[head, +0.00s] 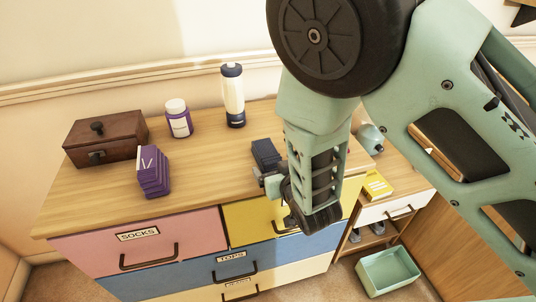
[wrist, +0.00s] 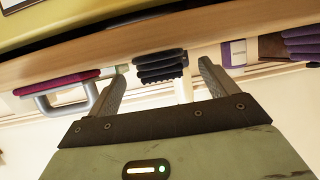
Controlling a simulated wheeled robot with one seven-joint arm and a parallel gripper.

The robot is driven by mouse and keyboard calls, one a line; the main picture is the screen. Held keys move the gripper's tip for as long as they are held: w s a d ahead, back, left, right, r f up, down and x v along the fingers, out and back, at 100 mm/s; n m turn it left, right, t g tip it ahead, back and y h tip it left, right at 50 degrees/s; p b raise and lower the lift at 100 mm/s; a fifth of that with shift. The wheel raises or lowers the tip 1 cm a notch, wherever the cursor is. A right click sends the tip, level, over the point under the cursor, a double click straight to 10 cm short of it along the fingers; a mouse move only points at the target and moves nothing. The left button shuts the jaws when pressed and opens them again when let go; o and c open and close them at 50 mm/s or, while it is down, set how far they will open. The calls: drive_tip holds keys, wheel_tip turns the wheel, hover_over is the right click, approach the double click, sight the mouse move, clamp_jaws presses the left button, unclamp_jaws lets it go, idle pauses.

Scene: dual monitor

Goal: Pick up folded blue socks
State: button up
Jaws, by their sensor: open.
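The folded blue socks (head: 264,154) are a small dark navy stack on the wooden dresser top, near its front edge and just left of my arm. In the wrist view the dark folded stack (wrist: 161,64) appears between and beyond my two fingertips. My gripper (head: 275,197) is at the dresser's front edge, close to the stack on its near side. It also shows in the wrist view (wrist: 162,72), with its fingers apart and nothing held. My arm hides part of the stack's right side in the head view.
A purple folded stack (head: 153,172), brown wooden box (head: 105,138), purple-and-white jar (head: 178,118) and white bottle (head: 233,96) stand on the dresser (head: 100,195). A magenta item with a grey handle (wrist: 66,92) shows in the wrist view. A teal bin (head: 388,270) is lower right.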

drive_tip(key=shift+x, duration=1.5)
drive_tip(key=c, duration=1.1)
drive_tip(key=shift+o, duration=0.2)
drive_tip(key=shift+r, duration=0.15)
wheel_tip(320, 180, up, 10)
drive_tip(key=shift+f, duration=0.15)
drive_tip(key=w+d+m+h, duration=0.2)
drive_tip(key=w+d, duration=0.2)
drive_tip(key=d, duration=1.2)
drive_tip(key=w+d+m+h, duration=0.2)
drive_tip(key=w+d+h, duration=0.1)
drive_tip(key=d, duration=1.3)
drive_tip(key=s+a+n+y, duration=0.1)
drive_tip(key=s+a, duration=0.1)
drive_tip(key=a, duration=0.8)
drive_tip(key=s+a+n+y, duration=0.1)
drive_tip(key=s+a+y, duration=0.1)
drive_tip(key=a, duration=0.9)
drive_tip(key=s+a+n+y, duration=0.2)
drive_tip(key=s+a, duration=0.1)
drive_tip(key=a, duration=0.8)
